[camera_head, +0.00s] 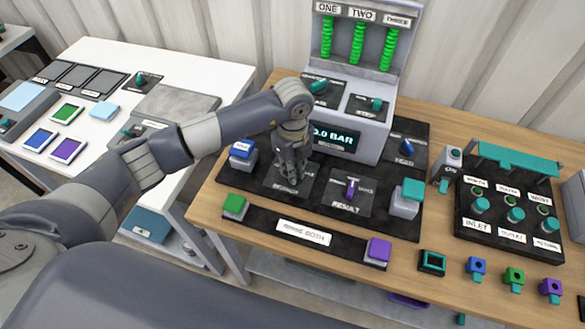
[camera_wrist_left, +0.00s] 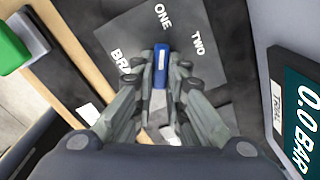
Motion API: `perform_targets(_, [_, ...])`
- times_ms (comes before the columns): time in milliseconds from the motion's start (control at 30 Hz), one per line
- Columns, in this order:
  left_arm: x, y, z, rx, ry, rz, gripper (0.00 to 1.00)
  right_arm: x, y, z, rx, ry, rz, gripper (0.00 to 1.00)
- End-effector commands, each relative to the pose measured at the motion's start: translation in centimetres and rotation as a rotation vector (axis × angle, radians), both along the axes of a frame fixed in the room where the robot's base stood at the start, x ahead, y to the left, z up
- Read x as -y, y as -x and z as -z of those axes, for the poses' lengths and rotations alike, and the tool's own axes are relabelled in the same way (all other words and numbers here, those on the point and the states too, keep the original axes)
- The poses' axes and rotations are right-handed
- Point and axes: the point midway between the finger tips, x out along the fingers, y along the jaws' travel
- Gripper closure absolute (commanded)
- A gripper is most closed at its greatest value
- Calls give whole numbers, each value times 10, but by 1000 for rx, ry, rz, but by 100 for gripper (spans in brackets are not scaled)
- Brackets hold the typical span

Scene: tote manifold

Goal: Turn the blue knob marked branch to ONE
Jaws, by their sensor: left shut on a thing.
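The blue branch knob (camera_wrist_left: 161,66) stands on a dark square plate (camera_wrist_left: 118,32) lettered ONE and TWO, with a partly hidden label starting BRA. In the left wrist view my left gripper (camera_wrist_left: 161,78) has a finger on each side of the knob and is shut on it. The knob's long side runs up and down in that view, roughly toward the word ONE; its exact setting is hard to tell. In the head view my left gripper (camera_head: 289,172) reaches down onto the plate and hides the knob. My right gripper is not in view.
A grey panel with a 0.0 BAR display (camera_head: 336,138) stands close behind the gripper. A purple knob (camera_head: 351,188) marked RESULT is to the right. A green block (camera_head: 235,206) and a blue block (camera_head: 243,149) are at left. A teal-topped rack (camera_head: 517,160) stands farther right.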

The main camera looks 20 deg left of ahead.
Motion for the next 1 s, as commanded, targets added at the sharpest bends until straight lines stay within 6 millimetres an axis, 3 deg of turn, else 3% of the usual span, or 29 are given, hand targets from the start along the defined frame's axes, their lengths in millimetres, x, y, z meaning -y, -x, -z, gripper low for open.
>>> perform_targets(433, [0,-2,-2,6,0,-16,100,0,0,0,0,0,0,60])
perform_targets(467, [0,-2,-2,7,1,-16,85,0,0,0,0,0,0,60])
perform_targets(533, [0,-2,-2,5,1,-16,69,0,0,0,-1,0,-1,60])
perform_targets(867, [0,-1,-1,2,0,-12,68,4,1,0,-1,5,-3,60])
perform_targets(1000, [0,-2,-11,4,0,-13,68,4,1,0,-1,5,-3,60])
